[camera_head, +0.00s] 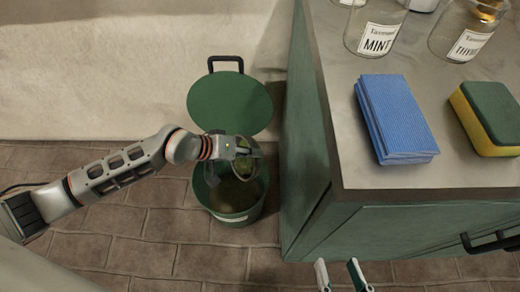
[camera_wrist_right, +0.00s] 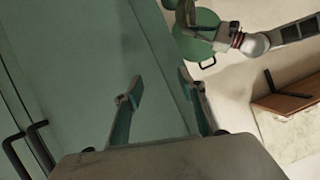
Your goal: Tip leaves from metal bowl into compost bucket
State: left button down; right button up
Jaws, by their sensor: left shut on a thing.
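The green compost bucket (camera_head: 256,205) stands on the floor beside the counter, its round lid (camera_head: 230,103) raised behind it. My left gripper (camera_head: 236,152) is over the bucket's opening, shut on the small metal bowl (camera_head: 257,156). The bowl appears tilted over the bucket, and green leaves (camera_head: 243,168) show at it. Dark brownish matter lies inside the bucket; I cannot tell how many leaves are in it. My right gripper (camera_head: 340,276) is open and empty at the bottom of the head view, in front of the counter; its spread fingers show in the right wrist view (camera_wrist_right: 160,98).
The green counter (camera_head: 345,150) stands right of the bucket. On it are blue cloths (camera_head: 393,115), a sponge (camera_head: 490,115), a mint jar (camera_head: 374,28) and a thyme jar (camera_head: 467,32). A black handle (camera_head: 490,241) juts from its front. Open tiled floor lies left of the bucket.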

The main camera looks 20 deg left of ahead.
pick_arm(q)
jog(key=s+a+t+h+b, duration=0.1)
jog(key=b, duration=0.1)
jog(key=s+a+t+h+b, duration=0.1)
jog(key=s+a+t+b, duration=0.1)
jog(key=shift+s+a+h, duration=0.2)
jog(key=shift+a+h, duration=0.05)
jog(key=shift+h, duration=0.05)
pick_arm(e)
jog(key=a+m, duration=0.1)
jog(key=m, duration=0.1)
jog(key=s+a+m, duration=0.1)
jog(key=a+m, duration=0.1)
jog(key=a+f+m, duration=0.1)
jog(key=shift+s+a+m+t, duration=0.25)
jog(key=shift+a+m+t, duration=0.05)
jog(key=shift+m, duration=0.1)
pick_arm(q)
jog(key=s+a+t+h, duration=0.2)
jog(key=s+a+h, duration=0.1)
jog(key=s+a, duration=0.1)
jog(key=shift+s+f+m+t, duration=0.25)
jog(key=shift+s+m+t, duration=0.05)
